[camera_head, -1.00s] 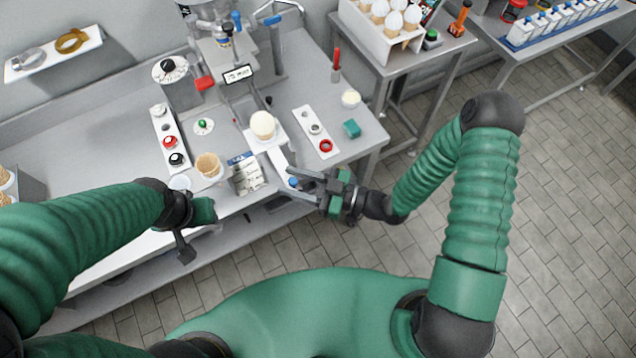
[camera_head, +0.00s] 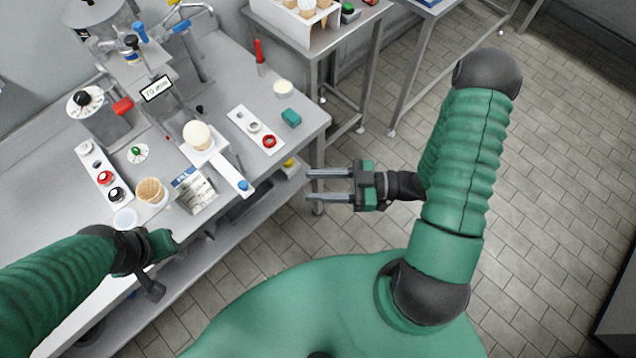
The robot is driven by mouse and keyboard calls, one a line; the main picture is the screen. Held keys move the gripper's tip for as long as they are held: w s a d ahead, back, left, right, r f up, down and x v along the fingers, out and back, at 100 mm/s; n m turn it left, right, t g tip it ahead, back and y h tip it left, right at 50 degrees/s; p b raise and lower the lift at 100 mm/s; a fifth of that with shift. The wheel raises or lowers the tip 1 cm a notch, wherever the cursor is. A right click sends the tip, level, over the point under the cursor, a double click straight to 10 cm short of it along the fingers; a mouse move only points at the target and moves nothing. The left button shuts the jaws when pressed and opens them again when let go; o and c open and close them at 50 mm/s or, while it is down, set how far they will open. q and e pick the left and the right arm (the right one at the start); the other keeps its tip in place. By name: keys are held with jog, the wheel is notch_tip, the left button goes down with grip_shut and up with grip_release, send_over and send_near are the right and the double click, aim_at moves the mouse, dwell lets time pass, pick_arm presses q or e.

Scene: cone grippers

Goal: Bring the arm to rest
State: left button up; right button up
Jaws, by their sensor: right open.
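My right gripper (camera_head: 328,185) is open and empty. Its two grey fingers point left, parallel and apart, in front of the table's right corner and over the tiled floor. It touches nothing that I can see. My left gripper (camera_head: 154,266) is at the lower left by the table's front edge. Its fingers are largely hidden behind its own wrist, so its opening does not show.
The steel table (camera_head: 232,85) holds a machine (camera_head: 150,75), an ice cream cone (camera_head: 198,135) on a white holder, a waffle cone (camera_head: 152,192), and button panels (camera_head: 105,173). A side table (camera_head: 335,40) carries a cone rack (camera_head: 292,22). Floor (camera_head: 560,180) is clear at right.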

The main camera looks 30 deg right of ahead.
jog(key=shift+a, duration=0.1)
jog(key=w+d+f+m+h, duration=0.45)
jog(key=w+d+h, duration=0.25)
jog(key=w+h, duration=0.5)
jog(key=s+a+r+m+g+h, duration=0.2)
jog(key=s+m, duration=0.2)
jog(key=s, duration=0.2)
jog(key=s+a+r+m+g+h, duration=0.1)
jog(key=s+r+m+g+h, duration=0.1)
jog(key=s, duration=0.4)
jog(key=shift+a+r+m+g, duration=0.4)
jog(key=shift+r+m+g, duration=0.4)
jog(key=shift+m, duration=0.25)
